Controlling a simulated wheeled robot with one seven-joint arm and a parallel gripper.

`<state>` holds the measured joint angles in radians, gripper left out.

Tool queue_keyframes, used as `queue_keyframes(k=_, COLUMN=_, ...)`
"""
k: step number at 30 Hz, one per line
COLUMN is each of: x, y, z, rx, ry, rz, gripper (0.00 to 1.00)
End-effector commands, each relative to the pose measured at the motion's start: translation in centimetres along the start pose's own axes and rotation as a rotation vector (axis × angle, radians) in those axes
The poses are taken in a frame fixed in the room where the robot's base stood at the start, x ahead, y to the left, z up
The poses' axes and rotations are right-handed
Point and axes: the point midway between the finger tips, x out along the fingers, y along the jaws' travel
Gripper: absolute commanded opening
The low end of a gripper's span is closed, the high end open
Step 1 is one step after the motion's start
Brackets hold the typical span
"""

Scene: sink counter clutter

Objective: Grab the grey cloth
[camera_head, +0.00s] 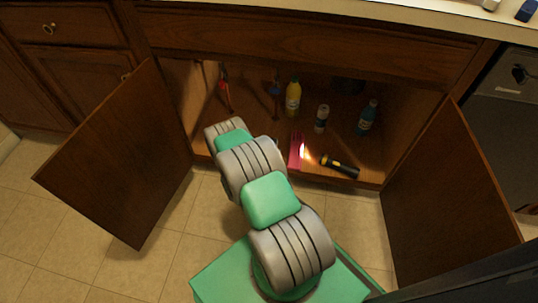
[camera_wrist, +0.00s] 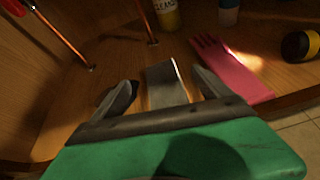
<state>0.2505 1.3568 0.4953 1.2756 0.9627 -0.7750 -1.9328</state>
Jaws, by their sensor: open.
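The grey cloth (camera_wrist: 166,88) shows in the wrist view as a narrow grey piece on the wooden cabinet floor. My gripper (camera_wrist: 164,78) is open, with one finger on each side of the cloth and gaps between. Its lower part is hidden behind the gripper's body. I cannot tell how high the fingers are above the floor. In the head view my arm reaches into the open cabinet and covers most of the gripper and the cloth.
A pink glove (camera_head: 296,151) and a lit flashlight (camera_head: 340,166) lie right of the gripper. A yellow bottle (camera_head: 293,98), a white bottle (camera_head: 321,119) and a teal bottle (camera_head: 367,118) stand behind. Open doors flank the cabinet at left (camera_head: 120,160) and right (camera_head: 445,190).

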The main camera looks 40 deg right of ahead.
Motion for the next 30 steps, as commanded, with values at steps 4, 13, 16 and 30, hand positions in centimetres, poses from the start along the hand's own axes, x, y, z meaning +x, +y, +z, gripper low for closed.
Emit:
queue_keyframes(k=4, x=0.8, y=-1.0, z=-2.4, rx=-0.111, ry=-0.019, rz=0.027, gripper=0.87)
queue_keyframes(k=13, x=5.1, y=-0.5, z=-3.1, rx=-0.111, ry=-0.02, rz=0.028, gripper=0.87)
queue_keyframes(k=16, x=6.8, y=-0.3, z=-3.1, rx=-0.111, ry=-0.018, rz=0.026, gripper=0.87)
queue_keyframes(k=30, x=7.7, y=-0.1, z=-2.8, rx=-0.113, ry=-0.016, rz=0.029, gripper=0.74)
